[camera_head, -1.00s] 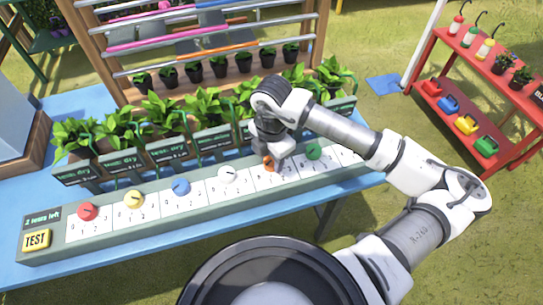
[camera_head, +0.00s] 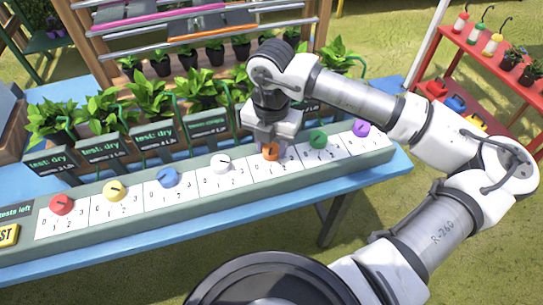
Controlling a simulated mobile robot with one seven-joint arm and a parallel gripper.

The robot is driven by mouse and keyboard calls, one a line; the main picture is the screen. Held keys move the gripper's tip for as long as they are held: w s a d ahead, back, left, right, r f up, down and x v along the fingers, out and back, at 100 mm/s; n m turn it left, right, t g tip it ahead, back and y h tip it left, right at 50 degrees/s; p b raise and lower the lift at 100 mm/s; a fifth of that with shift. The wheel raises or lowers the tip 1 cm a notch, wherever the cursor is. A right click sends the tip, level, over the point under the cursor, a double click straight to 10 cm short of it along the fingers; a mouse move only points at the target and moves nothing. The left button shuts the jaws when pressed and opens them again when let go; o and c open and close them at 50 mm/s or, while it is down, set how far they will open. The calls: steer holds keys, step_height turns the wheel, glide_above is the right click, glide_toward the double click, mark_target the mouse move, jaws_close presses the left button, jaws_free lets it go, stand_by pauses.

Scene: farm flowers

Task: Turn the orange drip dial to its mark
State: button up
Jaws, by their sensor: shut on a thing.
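The orange dial (camera_head: 270,152) sits on a white numbered scale on the long grey-green control panel (camera_head: 110,229). My gripper (camera_head: 268,148) points down over it, with its fingers shut on the dial. The dial's pointer is too small and too covered to read. To its left are the white dial (camera_head: 220,163), blue dial (camera_head: 167,177), yellow dial (camera_head: 115,191) and red dial (camera_head: 62,204). To its right are the green dial (camera_head: 318,139) and purple dial (camera_head: 361,128).
Potted plants with dark signs (camera_head: 157,137) stand just behind the panel, close to my arm. The panel lies on a blue table (camera_head: 180,250). A yellow button (camera_head: 8,235) is at the far left. A red shelf (camera_head: 500,90) stands at the right on grass.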

steer(key=n+b, duration=0.1)
steer(key=b, duration=0.1)
steer(key=n+b, duration=0.1)
steer(key=n, duration=0.1)
steer(key=n+b, duration=0.1)
steer(key=b, duration=0.1)
steer(key=shift+f+n+b, duration=0.3)
steer(key=n+b, duration=0.3)
steer(key=n, duration=0.1)
steer(key=shift+r+n+b, duration=0.1)
steer(key=shift+n+b, duration=0.2)
steer(key=shift+b, duration=0.1)
steer(key=n+b, duration=0.2)
steer(key=n, duration=0.2)
steer(key=shift+r, duration=0.1)
steer(key=shift+r+n+b, duration=0.1)
steer(key=shift+n+b, duration=0.75)
steer(key=shift+n, duration=1.65)
steer(key=o, duration=1)
